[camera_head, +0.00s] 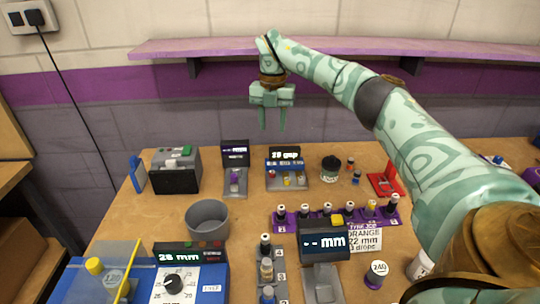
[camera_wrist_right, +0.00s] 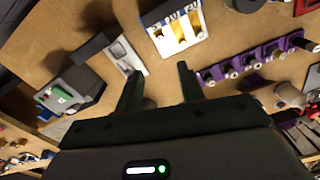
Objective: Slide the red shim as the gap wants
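A dark display reading what looks like "25 gap" (camera_head: 285,154) stands at the back middle of the table. Its grey base holds small red, yellow and pale pieces; the red piece (camera_head: 271,174) is at the left, too small to tell if it is the shim. In the right wrist view a white and blue block with yellow parts (camera_wrist_right: 172,28) is probably this unit. My right gripper (camera_head: 273,128) points down above and behind the display, apart from it. Its fingers (camera_wrist_right: 158,72) are spread, with nothing between them. My left gripper is not in view.
A black box (camera_head: 176,175), a purple-knobbed unit (camera_head: 235,165) and a grey bowl (camera_head: 207,220) stand to the left. A red stand (camera_head: 385,182) and a dark jar (camera_head: 331,168) are to the right. A purple rack (camera_head: 310,222) with several pegs lies in front. A purple shelf (camera_head: 430,47) runs behind.

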